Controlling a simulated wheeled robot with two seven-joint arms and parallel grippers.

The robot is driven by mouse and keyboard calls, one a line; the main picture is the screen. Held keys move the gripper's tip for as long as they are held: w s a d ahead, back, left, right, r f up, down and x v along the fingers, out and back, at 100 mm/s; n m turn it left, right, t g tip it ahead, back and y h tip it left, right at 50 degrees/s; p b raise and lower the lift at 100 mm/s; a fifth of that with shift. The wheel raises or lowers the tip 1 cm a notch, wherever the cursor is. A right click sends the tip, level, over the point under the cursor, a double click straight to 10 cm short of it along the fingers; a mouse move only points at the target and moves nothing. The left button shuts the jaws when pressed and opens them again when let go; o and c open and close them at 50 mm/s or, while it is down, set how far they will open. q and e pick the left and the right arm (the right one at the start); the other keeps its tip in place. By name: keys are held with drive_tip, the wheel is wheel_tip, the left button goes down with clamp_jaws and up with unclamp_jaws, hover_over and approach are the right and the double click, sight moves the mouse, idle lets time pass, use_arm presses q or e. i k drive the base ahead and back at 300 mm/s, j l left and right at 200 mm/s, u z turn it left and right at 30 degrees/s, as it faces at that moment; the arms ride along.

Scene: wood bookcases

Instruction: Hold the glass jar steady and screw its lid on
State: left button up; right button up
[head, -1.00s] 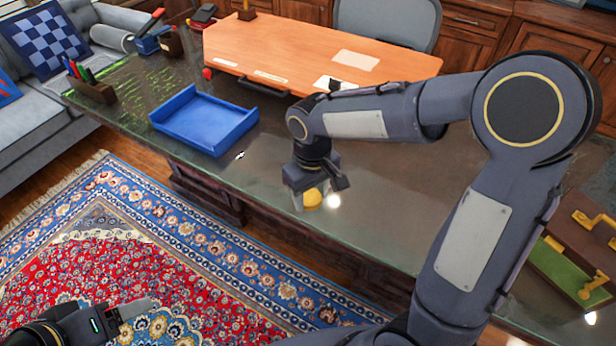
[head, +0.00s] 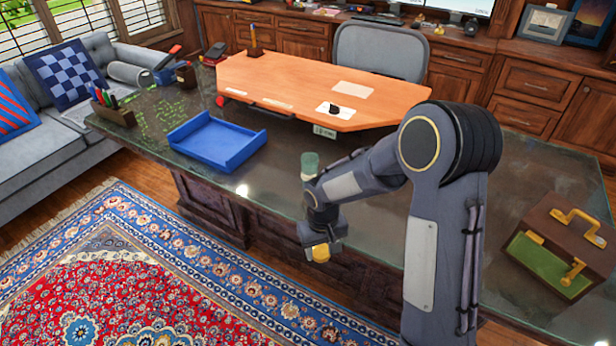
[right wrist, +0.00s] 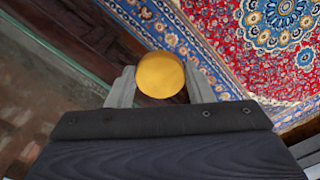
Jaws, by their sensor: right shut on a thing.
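A round yellow lid (head: 320,253) is between the fingers of my right gripper (head: 321,246), which is shut on it. In the right wrist view the lid (right wrist: 160,74) sits between the two grey fingertips (right wrist: 155,88). The gripper points down and holds the lid in front of the desk's near edge, clear of the desk top. A greenish, see-through upright thing, probably the glass jar (head: 310,162), stands on the desk behind my right forearm, which hides its lower part. The lid is apart from it. My left gripper is not in view.
The dark glossy desk (head: 420,205) carries a blue tray (head: 215,142) at left, an orange board (head: 300,88) at the back and a brown box with yellow handles (head: 562,240) at right. A patterned rug (head: 150,290) lies below. Desk space left of the box is clear.

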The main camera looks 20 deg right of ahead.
sight(310, 172)
drive_tip(key=i+j, duration=0.1)
drive_tip(key=j, duration=0.25)
drive_tip(key=i+j, duration=0.15)
drive_tip(key=j, duration=0.2)
drive_tip(key=i+j, duration=0.1)
drive_tip(key=j, duration=0.2)
drive_tip(key=i+j, duration=0.1)
drive_tip(key=j, duration=0.25)
drive_tip(key=z, duration=1.65)
